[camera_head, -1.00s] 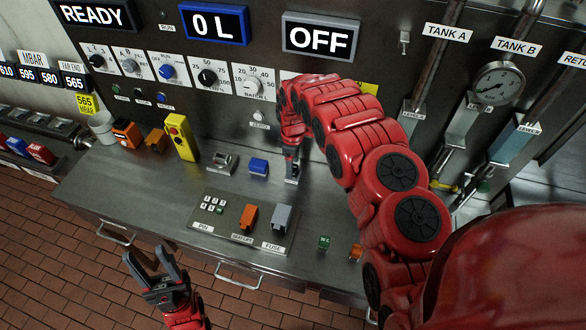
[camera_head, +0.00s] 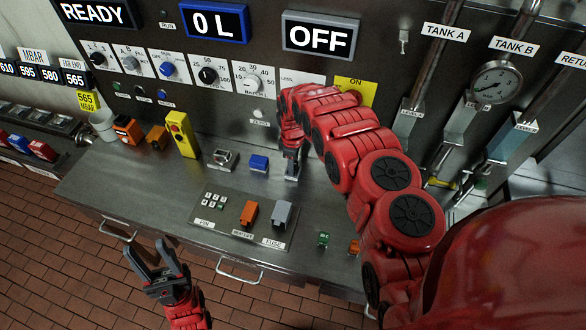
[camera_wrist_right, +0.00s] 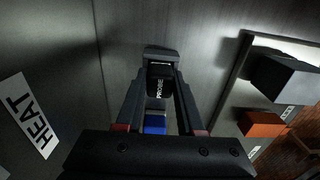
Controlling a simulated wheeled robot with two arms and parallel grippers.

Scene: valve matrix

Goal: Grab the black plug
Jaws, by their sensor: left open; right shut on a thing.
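The black plug (camera_wrist_right: 160,84) with pale lettering sits between the fingertips of my right gripper (camera_wrist_right: 159,78) in the right wrist view. The gripper is shut on it, close over the steel counter. In the head view my right gripper (camera_head: 291,158) points down at the counter, to the right of a blue block (camera_head: 259,164); the plug itself is largely hidden there. I cannot tell whether the plug is seated in something or free. My left gripper (camera_head: 153,262) is open and empty, in front of the counter's near edge.
A panel (camera_head: 240,217) with a keypad, an orange block (camera_head: 249,212) and a grey block (camera_head: 281,213) lies nearer on the counter. A yellow box (camera_head: 182,135) stands to the left. The wall behind carries dials (camera_head: 208,75) and a yellow ON plate (camera_head: 357,90).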

